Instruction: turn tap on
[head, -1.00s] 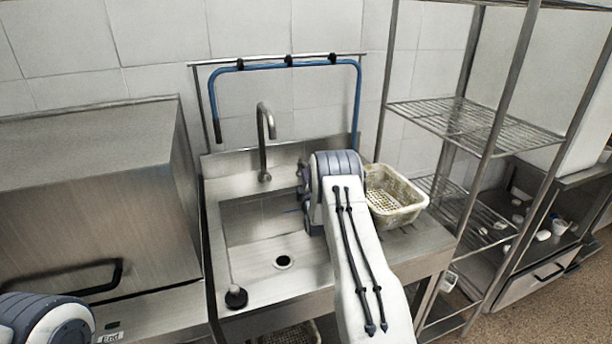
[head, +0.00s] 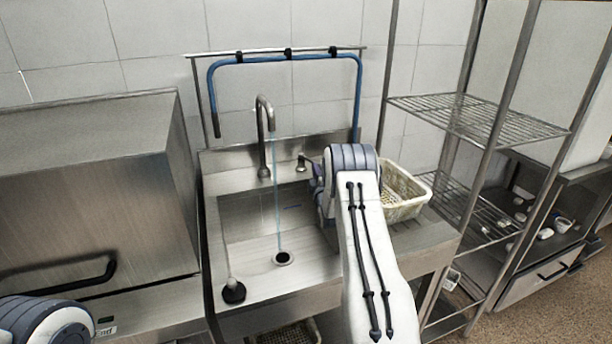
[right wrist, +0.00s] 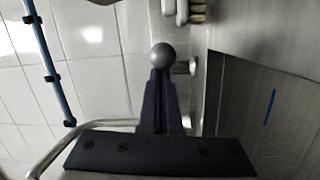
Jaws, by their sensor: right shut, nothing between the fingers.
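The steel gooseneck tap (head: 262,138) stands at the back of the sink (head: 240,225). A thin stream of water (head: 277,205) falls from its spout to the drain. The tap lever (head: 302,162) is to the right of the spout, close to my right gripper (head: 318,178). In the right wrist view a round grey knob (right wrist: 162,56) is just beyond the tips of the dark fingers of my right gripper (right wrist: 159,85). The fingers are together and hold nothing. I cannot tell whether they touch the knob. My left gripper is out of view.
A pale perforated basket (head: 408,208) stands on the drainboard right of the sink. A blue hose (head: 285,60) hangs on a rail above. A steel box-like appliance (head: 90,190) is on the left. A wire shelf rack (head: 478,115) is on the right.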

